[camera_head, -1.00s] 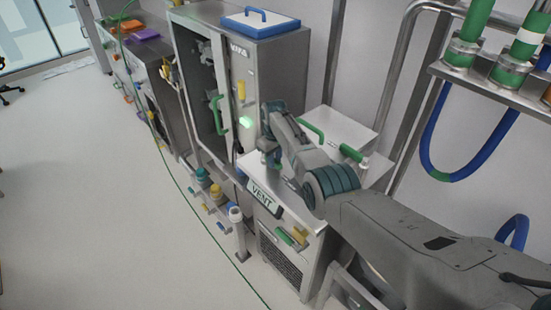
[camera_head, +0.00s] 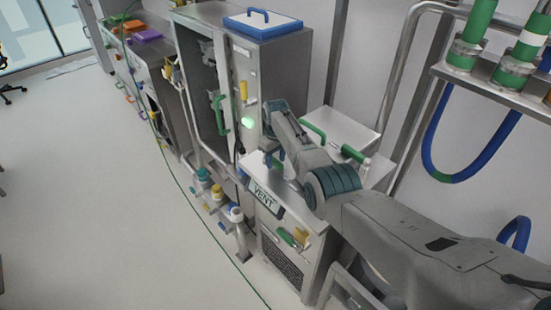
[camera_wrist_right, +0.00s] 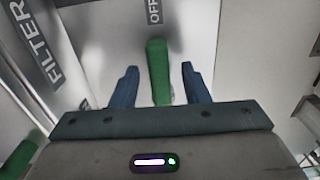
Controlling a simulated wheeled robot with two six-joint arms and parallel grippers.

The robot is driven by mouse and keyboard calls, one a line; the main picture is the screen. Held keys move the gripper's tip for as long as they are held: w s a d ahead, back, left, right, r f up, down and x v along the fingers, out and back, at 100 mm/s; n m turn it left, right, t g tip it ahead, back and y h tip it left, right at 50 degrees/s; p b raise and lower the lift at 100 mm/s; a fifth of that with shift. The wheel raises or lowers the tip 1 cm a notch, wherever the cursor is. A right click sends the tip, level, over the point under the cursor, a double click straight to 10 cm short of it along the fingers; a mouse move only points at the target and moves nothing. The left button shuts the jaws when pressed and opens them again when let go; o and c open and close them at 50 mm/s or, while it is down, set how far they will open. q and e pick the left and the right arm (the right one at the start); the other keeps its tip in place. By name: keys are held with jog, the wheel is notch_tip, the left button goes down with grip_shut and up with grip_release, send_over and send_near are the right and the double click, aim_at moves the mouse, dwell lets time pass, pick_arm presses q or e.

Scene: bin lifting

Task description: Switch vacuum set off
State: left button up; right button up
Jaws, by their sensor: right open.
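In the right wrist view a green handle (camera_wrist_right: 158,72) stands between the two blue fingers of my right gripper (camera_wrist_right: 158,85), with a visible gap on each side. The gripper is open and not closed on the handle. An "OFF" label (camera_wrist_right: 153,12) is on the light panel just beyond the handle. In the head view my right gripper (camera_head: 273,158) hangs over the steel unit with the "VENT" label (camera_head: 267,197); its fingers are hard to make out there. My left gripper is not in view.
A "FILTER" label (camera_wrist_right: 35,38) is at the left in the wrist view. A steel cabinet (camera_head: 280,75) with a blue-rimmed lid (camera_head: 262,22) stands behind the unit. Pipes and blue hoses (camera_head: 475,165) are at the right. The floor (camera_head: 90,190) at left is open.

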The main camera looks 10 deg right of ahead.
aim_at(275, 161)
notch_tip(275, 161, up, 11)
jog(key=b, duration=0.2)
jog(key=shift+f, duration=0.1)
dwell(0.4)
